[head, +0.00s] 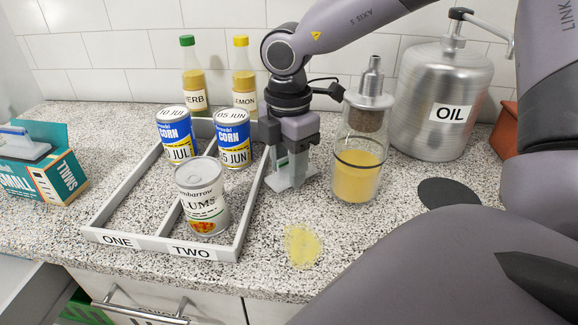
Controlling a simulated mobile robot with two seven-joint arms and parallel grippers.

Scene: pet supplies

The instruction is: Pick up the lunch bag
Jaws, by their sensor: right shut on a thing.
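No thing in the head view can be clearly told as a lunch bag. My right gripper (293,160) points down at the counter, just right of the grey two-part tray (250,208). It is shut on a small pale, whitish thing (289,180), which is partly hidden by the fingers and low over or touching the counter; I cannot tell what it is. A teal box marked SMALL (68,178), with a grey piece in its open top, stands at the far left. My left gripper is not in view.
The tray holds two blue corn cans (176,145) (233,148) and a plums can (203,205). Herb (194,90) and lemon (244,85) bottles stand behind. A glass dispenser (357,178) is close right of my gripper. An oil can (440,90) stands farther right. A yellow spill (302,245) lies in front.

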